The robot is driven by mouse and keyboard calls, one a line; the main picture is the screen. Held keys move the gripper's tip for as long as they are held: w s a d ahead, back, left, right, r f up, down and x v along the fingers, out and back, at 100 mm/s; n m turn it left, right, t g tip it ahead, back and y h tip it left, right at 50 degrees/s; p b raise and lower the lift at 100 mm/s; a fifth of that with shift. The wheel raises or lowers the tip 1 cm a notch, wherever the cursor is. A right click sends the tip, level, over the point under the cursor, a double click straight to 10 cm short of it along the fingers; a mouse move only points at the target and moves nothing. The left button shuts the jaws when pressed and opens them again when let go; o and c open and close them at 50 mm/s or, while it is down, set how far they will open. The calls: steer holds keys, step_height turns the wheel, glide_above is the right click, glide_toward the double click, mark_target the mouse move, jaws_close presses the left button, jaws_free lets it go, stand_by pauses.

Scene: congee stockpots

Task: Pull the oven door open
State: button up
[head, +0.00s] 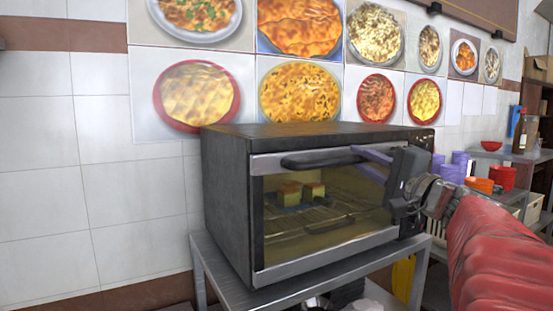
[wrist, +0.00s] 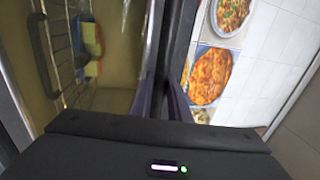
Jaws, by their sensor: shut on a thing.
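The oven (head: 225,195) is a dark box on a metal stand. Its glass door (head: 330,243) stands upright against the front and looks closed. The dark handle bar (head: 312,161) runs along the top of the door. My gripper (head: 359,153) comes from the right, and its purple fingers are shut on the right part of the handle. In the wrist view the fingers (wrist: 166,92) reach forward to the dark bar, and their tips are partly hidden.
The metal stand (head: 215,275) carries the oven close to the tiled wall, which bears food pictures (head: 300,90). On the right are purple cups (head: 455,170), red and orange containers (head: 500,178) and a bottle (head: 520,130). Free room in front of the door is only partly visible.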

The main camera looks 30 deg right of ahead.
steer(key=shift+f, duration=0.1)
jaws_close()
